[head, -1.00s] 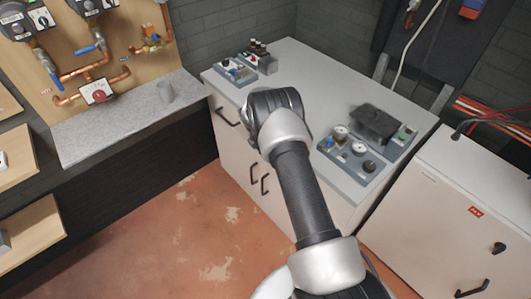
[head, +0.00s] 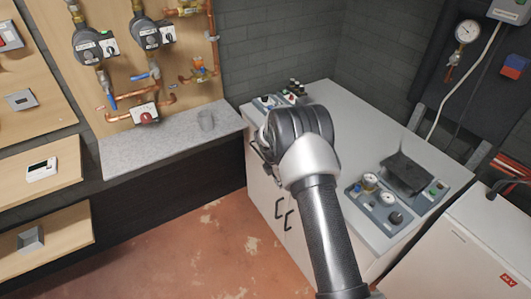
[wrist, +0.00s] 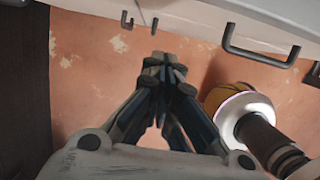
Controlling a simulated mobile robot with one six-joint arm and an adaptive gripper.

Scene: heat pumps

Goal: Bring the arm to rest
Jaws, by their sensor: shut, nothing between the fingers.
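My gripper (wrist: 163,68) shows in the wrist view, with its dark fingers drawn together at the tips and nothing held between them. It points down over the reddish floor, beside the front of the white cabinet. In the head view my arm (head: 318,220) reaches up from the bottom, its wrist end over the cabinet's left front edge. My gripper is mostly hidden behind the arm there.
The white cabinet (head: 345,125) carries control panels, one with gauges (head: 378,200). Its dark handle (wrist: 262,52) is near my gripper. A grey ledge (head: 160,146) under a pipe board stands left. A white box (head: 450,245) stands right. The floor (head: 225,245) between is clear.

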